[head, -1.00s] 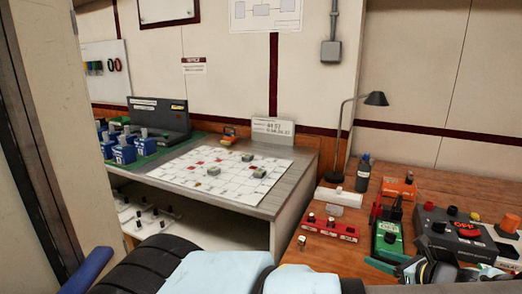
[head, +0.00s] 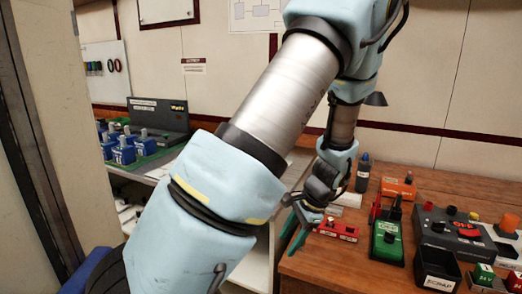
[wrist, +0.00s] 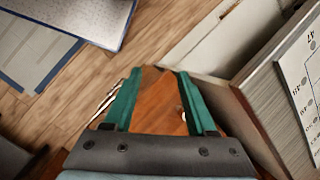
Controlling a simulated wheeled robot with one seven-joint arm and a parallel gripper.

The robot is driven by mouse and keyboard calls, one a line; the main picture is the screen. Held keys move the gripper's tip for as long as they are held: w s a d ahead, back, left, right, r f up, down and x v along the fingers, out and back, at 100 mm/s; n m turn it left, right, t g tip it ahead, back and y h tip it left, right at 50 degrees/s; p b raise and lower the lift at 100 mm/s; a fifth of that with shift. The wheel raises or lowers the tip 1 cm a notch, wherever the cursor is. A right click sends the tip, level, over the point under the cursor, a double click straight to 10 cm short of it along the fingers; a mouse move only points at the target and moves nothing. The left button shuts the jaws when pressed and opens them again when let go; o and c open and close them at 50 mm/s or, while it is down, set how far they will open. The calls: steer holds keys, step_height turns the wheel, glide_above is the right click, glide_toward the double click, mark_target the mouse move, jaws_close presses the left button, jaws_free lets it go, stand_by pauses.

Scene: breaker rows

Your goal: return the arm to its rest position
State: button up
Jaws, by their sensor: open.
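My arm crosses the middle of the head view, with its pale blue and silver links raised close to the camera. My gripper (head: 292,232) hangs at the left edge of the wooden table, left of the red strip with knobs (head: 337,229). In the wrist view my gripper (wrist: 160,88) has its two green fingers spread apart with nothing held between them. The brown wooden surface (wrist: 160,100) shows in the gap, with a small pale object partly hidden by the right finger.
Blue breakers (head: 123,152) sit at the left. A door frame stands at far left.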

steer(key=s+a+r+n+h, duration=0.2)
steer(key=a+r+n, duration=0.3)
steer(key=a+n, duration=0.1)
steer(key=s+a+r+n+h, duration=0.2)
steer(key=s+a+r+n, duration=0.1)
steer(key=a+r+n, duration=0.3)
steer(key=shift+a+r+n+t+h, duration=0.15)
steer(key=shift+a+n+t+h, duration=0.25)
steer(key=shift+a, duration=0.7)
